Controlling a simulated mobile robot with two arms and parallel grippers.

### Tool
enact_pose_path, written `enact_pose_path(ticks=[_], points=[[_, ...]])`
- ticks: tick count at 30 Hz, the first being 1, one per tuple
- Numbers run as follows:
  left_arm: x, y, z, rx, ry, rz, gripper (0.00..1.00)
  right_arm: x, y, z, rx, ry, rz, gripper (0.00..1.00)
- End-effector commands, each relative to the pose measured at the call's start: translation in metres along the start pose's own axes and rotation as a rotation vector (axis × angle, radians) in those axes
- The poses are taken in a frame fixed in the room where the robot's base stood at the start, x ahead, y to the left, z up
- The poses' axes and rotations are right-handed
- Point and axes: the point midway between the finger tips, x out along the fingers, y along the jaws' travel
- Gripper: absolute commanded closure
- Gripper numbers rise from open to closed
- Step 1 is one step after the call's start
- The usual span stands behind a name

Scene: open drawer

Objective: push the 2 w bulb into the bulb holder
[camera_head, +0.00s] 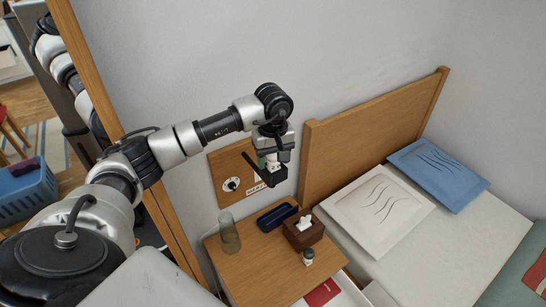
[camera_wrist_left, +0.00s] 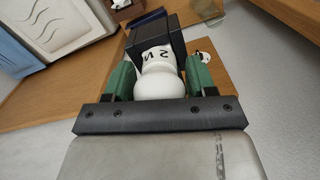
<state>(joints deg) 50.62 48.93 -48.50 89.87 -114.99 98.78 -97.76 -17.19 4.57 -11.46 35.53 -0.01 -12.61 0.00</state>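The 2 W bulb (camera_wrist_left: 160,80) is white, with dark lettering on its neck. It sits between the green fingers of my left gripper (camera_wrist_left: 160,77), which press in on both sides of it. The black bulb holder (camera_wrist_left: 155,38) is just beyond the bulb's neck in the left wrist view; I cannot tell how far the neck is inside it. In the head view my left gripper (camera_head: 267,160) is at the wooden wall board (camera_head: 220,165), against the dark holder (camera_head: 274,178), and hides the bulb. My right gripper is not in view.
Below is a wooden nightstand (camera_head: 262,268) with a glass (camera_head: 229,233), a blue case (camera_head: 277,216), a tissue box (camera_head: 304,231) and a small jar (camera_head: 308,256). A white round fitting (camera_head: 231,184) is on the board. The bed headboard (camera_head: 370,130) is at right.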

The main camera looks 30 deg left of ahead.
Motion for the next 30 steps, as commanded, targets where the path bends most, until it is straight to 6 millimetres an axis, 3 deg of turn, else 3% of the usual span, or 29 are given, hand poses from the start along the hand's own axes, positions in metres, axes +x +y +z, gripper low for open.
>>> enact_pose_path(ticks=[13,24,30], points=[[-0.008,0.000,0.000,0.000,0.000,0.001,0.36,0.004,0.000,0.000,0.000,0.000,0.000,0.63],[-0.078,0.001,-0.001,-0.001,0.003,0.003,0.36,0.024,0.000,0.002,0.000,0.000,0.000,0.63],[-0.103,0.000,0.000,0.000,0.001,0.000,0.36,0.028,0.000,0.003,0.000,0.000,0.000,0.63]])
